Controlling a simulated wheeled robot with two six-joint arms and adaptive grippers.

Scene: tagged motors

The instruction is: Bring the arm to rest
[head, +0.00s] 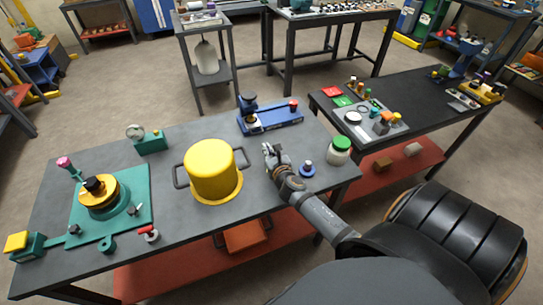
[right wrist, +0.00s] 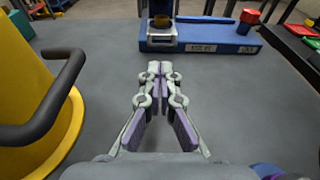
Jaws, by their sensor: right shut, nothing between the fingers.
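My right gripper (head: 268,149) comes in from the lower right in the head view. It is over the grey tabletop (head: 258,204), just right of a yellow pot (head: 211,172). In the right wrist view my right gripper (right wrist: 154,68) has its fingertips together with nothing between them. The dark handle of the yellow pot (right wrist: 30,90) is at the left there, apart from the fingers. A blue fixture (right wrist: 205,38) with a label lies beyond the fingertips. My left gripper is not in either view.
A jar with a green lid (head: 340,150) and a small blue-based part (head: 307,169) stand right of the gripper. The blue fixture (head: 270,118) is behind it. A teal board (head: 137,213) lies at the left. A second dark table (head: 440,110) stands at the right.

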